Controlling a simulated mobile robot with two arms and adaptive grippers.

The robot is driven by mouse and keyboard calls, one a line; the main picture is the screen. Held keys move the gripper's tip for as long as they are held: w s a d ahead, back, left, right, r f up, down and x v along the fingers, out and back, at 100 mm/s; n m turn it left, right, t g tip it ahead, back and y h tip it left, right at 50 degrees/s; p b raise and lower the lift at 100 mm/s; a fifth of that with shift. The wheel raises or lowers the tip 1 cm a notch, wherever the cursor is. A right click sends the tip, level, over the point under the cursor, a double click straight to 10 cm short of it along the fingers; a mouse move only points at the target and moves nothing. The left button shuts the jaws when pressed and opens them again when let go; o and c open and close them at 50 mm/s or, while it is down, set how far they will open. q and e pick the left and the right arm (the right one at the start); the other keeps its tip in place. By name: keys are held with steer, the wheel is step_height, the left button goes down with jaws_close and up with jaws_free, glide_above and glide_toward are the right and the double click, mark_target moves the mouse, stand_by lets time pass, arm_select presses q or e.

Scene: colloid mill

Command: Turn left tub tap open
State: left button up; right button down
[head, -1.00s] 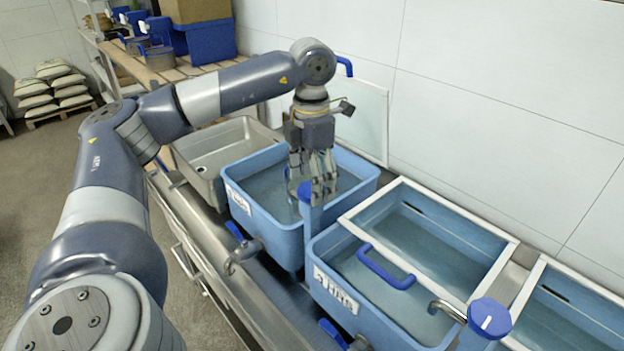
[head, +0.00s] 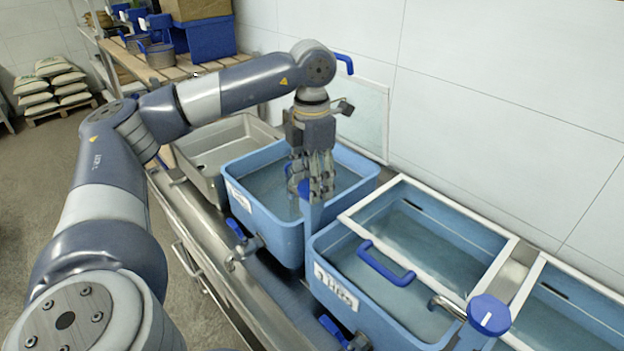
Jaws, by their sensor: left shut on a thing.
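My left gripper (head: 314,192) reaches down from above and is shut on this knob. The fingers hide much of the knob and any spout, so its turn angle cannot be read. My right gripper is not in view.
The middle tub (head: 322,250) holds a white-framed screen and a blue handle (head: 386,264). Another blue knob tap (head: 489,314) with a steel spout stands at its right. A steel sink (head: 200,165) lies left. The tiled wall is close behind.

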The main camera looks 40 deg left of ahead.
arm_select(q)
steer(key=n+b, duration=0.1)
steer(key=n, duration=0.4)
steer(key=shift+f+n, duration=0.1)
steer(key=shift+n, duration=0.2)
steer(key=n, duration=0.5)
steer(key=shift+n, duration=0.4)
steer(key=o, duration=1.1)
steer(key=shift+r, duration=6.05)
